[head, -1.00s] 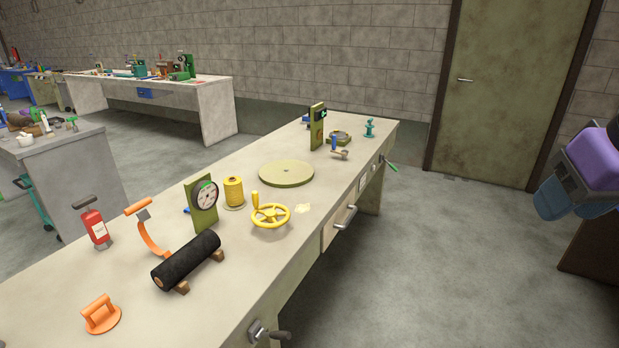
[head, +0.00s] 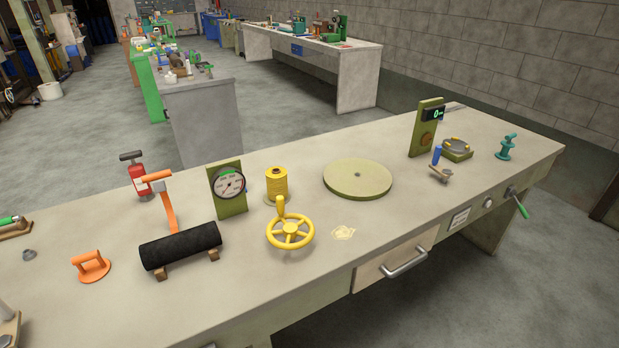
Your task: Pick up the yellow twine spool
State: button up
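The yellow twine spool (head: 276,181) stands upright on the workbench (head: 330,262), near its middle. A yellow handwheel (head: 290,233) with a crank knob is in front of it, and the knob overlaps the spool's lower edge in the picture. A green gauge panel with a round dial (head: 228,187) stands just left of the spool. My gripper is not in view now.
A round green disc (head: 357,179) lies right of the spool. A black roll (head: 180,246) on wooden blocks, an orange handle (head: 91,266) and a red extinguisher (head: 136,177) are to the left. A drawer (head: 392,262) is in the bench front.

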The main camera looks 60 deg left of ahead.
aim_at(277, 177)
jog(key=i+u, duration=0.65)
jog(key=i+l+u, duration=0.1)
jog(key=i+u, duration=0.25)
jog(key=i+j+u, duration=0.15)
jog(key=u, duration=0.3)
jog(key=i+u, duration=0.25)
jog(key=u, duration=0.25)
jog(key=i+u, duration=0.25)
jog(key=u, duration=0.2)
jog(key=i+l+u, duration=0.1)
jog(key=u, duration=0.35)
jog(key=i+l, duration=0.05)
jog(key=i, duration=0.05)
